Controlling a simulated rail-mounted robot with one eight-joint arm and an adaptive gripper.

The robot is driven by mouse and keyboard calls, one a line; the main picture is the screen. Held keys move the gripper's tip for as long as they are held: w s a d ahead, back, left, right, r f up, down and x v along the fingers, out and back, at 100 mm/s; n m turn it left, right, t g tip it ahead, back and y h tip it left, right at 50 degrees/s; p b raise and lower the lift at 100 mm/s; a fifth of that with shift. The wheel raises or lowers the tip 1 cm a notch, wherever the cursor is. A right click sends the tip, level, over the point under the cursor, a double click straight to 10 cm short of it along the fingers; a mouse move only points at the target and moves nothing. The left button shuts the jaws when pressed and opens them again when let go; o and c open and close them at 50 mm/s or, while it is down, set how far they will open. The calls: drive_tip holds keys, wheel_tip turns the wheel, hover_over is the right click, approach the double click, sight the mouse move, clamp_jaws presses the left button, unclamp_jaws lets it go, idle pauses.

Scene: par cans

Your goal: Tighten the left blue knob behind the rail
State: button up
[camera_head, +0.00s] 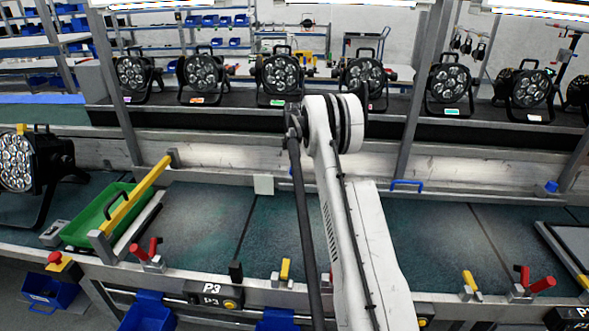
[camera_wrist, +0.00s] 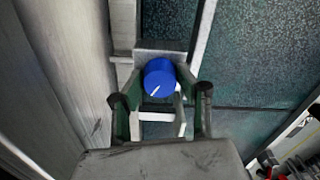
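A blue round knob (camera_wrist: 160,78) with a white pointer line sits near the middle of the wrist view, on a grey bracket. My gripper (camera_wrist: 160,90) is open, with one finger on each side of the knob. Small gaps seem to show beside the knob, and I cannot tell how deep the fingers reach around it. In the head view my white arm covers this spot, and both the gripper and this knob are hidden. Another blue knob (camera_head: 551,186) shows at the far right behind the rail.
A blue handle (camera_head: 407,184) stands right of my arm. A green tray (camera_head: 98,215) with a yellow bar and a par can (camera_head: 20,165) are at the left. Several par cans line the back shelf. Red clamps (camera_head: 148,250) stand on the front rail.

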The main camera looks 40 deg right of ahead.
drive_tip(key=c, duration=0.4)
drive_tip(key=shift+o, duration=0.2)
